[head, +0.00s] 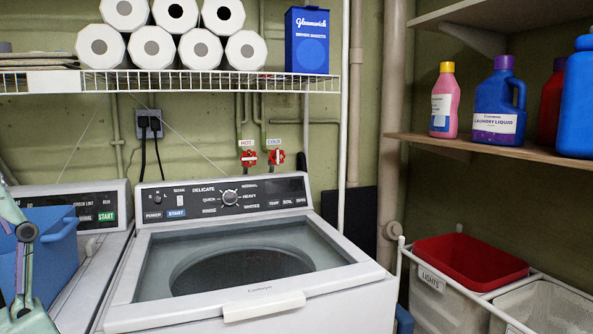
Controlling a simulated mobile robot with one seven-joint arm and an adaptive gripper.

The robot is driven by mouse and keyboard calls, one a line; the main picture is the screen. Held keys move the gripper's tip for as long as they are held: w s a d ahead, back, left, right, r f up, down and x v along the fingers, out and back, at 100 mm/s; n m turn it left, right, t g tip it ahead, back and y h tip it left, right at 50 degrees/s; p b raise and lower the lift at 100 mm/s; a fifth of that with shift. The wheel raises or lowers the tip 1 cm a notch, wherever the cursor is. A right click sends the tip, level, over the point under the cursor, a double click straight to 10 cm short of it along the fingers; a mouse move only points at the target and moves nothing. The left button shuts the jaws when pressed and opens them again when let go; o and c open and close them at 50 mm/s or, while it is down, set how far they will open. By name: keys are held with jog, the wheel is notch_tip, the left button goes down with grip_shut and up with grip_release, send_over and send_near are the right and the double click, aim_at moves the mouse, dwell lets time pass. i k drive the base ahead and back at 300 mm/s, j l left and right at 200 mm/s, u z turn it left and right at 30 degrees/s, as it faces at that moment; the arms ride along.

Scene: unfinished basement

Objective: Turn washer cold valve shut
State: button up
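The cold valve (276,157) has a red handle and sits on the green wall behind the washer, under a small COLD label (274,142). The hot valve (248,158) has a similar red handle just to its left, under a HOT label (247,143). The white washer (345,290) stands below, with a dark control panel and a glass lid. A pale part of my arm shows at the left edge, far from the valves. My gripper's fingertips are not in view.
A wire shelf (180,84) with paper rolls and a blue box (307,40) hangs above the valves. A vertical white pipe (343,120) stands to their right. A blue basket (50,250) sits at left. Bottles stand on a wooden shelf (480,149) at right.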

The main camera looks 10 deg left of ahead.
aim_at(277, 157)
jog(key=i+l+u, duration=0.1)
jog(key=u, duration=0.15)
jog(key=l+u, duration=0.3)
jog(key=i+j, duration=0.2)
jog(key=i, duration=0.3)
jog(key=i+j, duration=0.2)
jog(key=i, duration=0.25)
